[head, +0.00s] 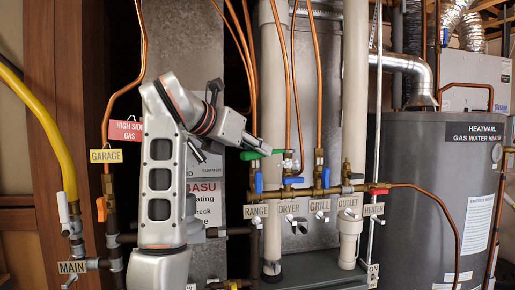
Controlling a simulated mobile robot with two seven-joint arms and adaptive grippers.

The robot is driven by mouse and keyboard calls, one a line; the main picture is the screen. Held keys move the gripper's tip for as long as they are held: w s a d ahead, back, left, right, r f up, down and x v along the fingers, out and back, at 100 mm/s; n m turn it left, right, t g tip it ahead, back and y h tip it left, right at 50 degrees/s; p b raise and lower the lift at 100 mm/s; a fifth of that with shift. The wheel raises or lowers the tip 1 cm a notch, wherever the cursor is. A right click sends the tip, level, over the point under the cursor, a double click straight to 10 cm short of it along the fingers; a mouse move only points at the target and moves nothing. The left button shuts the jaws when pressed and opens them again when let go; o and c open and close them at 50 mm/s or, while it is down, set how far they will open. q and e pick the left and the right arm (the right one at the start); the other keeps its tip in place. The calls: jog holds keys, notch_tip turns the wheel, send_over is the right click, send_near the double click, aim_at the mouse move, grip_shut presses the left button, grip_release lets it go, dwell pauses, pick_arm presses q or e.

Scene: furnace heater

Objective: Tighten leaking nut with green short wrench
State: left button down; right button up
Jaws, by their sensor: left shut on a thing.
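My left gripper (245,143) is shut on the green short wrench (262,154). The wrench points to the right and lies roughly level. Its green handle shows just past the fingers, and its head reaches towards the fittings at the foot of a copper tube (290,163) above the DRYER valve. I cannot tell whether the wrench head touches a nut there. The leak itself is not clear in this view. My right gripper is not in view.
A brass manifold with blue-handled valves (293,181) runs above the RANGE, DRYER, GRILL, OUTLET and HEATER labels. Copper tubes and pale vertical pipes (272,75) crowd close around the wrench. A grey water heater (425,170) stands at right, and a yellow hose (45,130) at left.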

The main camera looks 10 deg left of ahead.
pick_arm(q)
jog(key=shift+f, duration=0.2)
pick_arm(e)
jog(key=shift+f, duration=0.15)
pick_arm(q)
jog(key=shift+r, duration=0.15)
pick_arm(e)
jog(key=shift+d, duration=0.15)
pick_arm(q)
jog(key=shift+r, duration=0.3)
jog(key=shift+r+p, duration=0.6)
jog(key=shift+p, duration=0.15)
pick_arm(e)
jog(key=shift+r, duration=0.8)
pick_arm(q)
jog(key=shift+s+d, duration=0.15)
jog(key=shift+d, duration=0.1)
jog(key=shift+s+d+n+t+y+b, duration=0.3)
jog(key=shift+d+n+t+y+b, duration=0.1)
jog(key=shift+d+n+y, duration=0.2)
jog(key=shift+s+d+n+t+y+b, duration=0.25)
jog(key=shift+d+n+t+y, duration=0.2)
jog(key=shift+n+y, duration=0.25)
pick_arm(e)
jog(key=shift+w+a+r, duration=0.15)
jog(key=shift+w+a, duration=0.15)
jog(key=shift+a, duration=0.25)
